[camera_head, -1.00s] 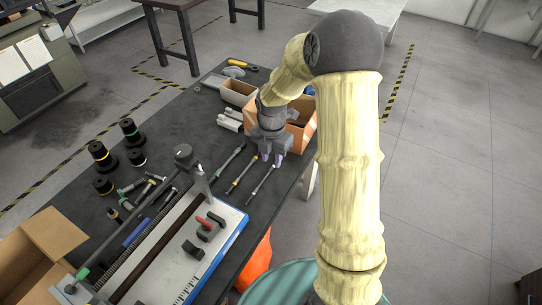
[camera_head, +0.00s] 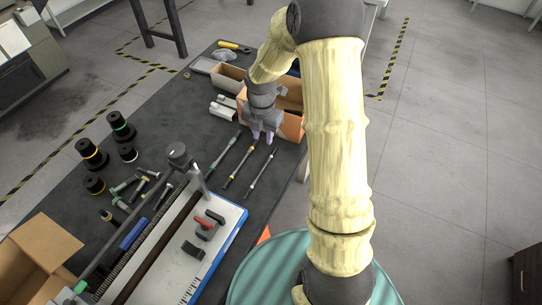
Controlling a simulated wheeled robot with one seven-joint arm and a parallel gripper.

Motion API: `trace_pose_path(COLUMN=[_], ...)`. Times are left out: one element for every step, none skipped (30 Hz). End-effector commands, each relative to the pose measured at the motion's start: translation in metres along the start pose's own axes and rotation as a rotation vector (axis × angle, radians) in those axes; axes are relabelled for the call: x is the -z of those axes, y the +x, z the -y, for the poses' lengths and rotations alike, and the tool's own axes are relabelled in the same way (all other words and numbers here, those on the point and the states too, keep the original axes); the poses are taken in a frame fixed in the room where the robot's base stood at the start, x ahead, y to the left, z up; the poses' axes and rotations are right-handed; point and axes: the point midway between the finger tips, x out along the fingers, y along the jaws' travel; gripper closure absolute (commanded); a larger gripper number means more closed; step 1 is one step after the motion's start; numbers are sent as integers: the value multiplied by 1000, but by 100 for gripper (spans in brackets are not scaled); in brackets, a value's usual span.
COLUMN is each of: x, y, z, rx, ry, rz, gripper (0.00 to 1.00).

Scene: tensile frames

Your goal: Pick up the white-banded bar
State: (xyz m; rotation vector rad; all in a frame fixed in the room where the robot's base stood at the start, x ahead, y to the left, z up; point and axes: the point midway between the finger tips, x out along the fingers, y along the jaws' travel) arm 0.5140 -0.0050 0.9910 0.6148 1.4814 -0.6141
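The white-banded bar (camera_head: 261,174) lies on the dark table top, the rightmost of three slim bars set side by side. The yellow-banded bar (camera_head: 239,166) lies left of it, and the green-banded bar (camera_head: 224,152) lies further left. My gripper (camera_head: 263,137) points down just beyond the far ends of the yellow-banded and white-banded bars. Its two pale fingertips are apart with nothing seen between them. It appears to be above the table and clear of the bars; its exact height cannot be told.
An orange-brown open box (camera_head: 291,127) stands right behind my gripper. A white fixture plate (camera_head: 222,240) with a long screw and red and black parts is at the front. Bare table shows left of the bars.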

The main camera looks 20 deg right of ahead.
Motion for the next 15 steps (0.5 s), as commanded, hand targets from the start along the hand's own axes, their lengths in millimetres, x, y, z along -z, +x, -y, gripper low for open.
trace_pose_path(x=[2, 2, 2, 2, 2, 2, 2, 2, 1, 2, 1, 1, 1, 1, 1], y=[9, 14, 21, 27, 32, 39, 44, 49, 56, 61, 65, 72, 76, 81, 87], z=[1, 1, 0, 0, 1, 1, 0, 0, 1, 1, 0, 0, 0, 1, 0], rx=[5, 4, 5, 4, 5, 4, 4, 4, 5, 5, 4, 4, 4, 4, 4], ry=[-2, -2, -2, -2, -1, -2, -2, -2, -2, -2, -3, -3, -2, -2, -1], rz=[-5, -4, -5, -5, -4, -4, -4, -4, -3, -3, -4, -3, -3, -3, -3], gripper=[70, 70, 70, 70, 70, 70, 70, 70, 70, 70, 70, 70, 70, 70, 70])
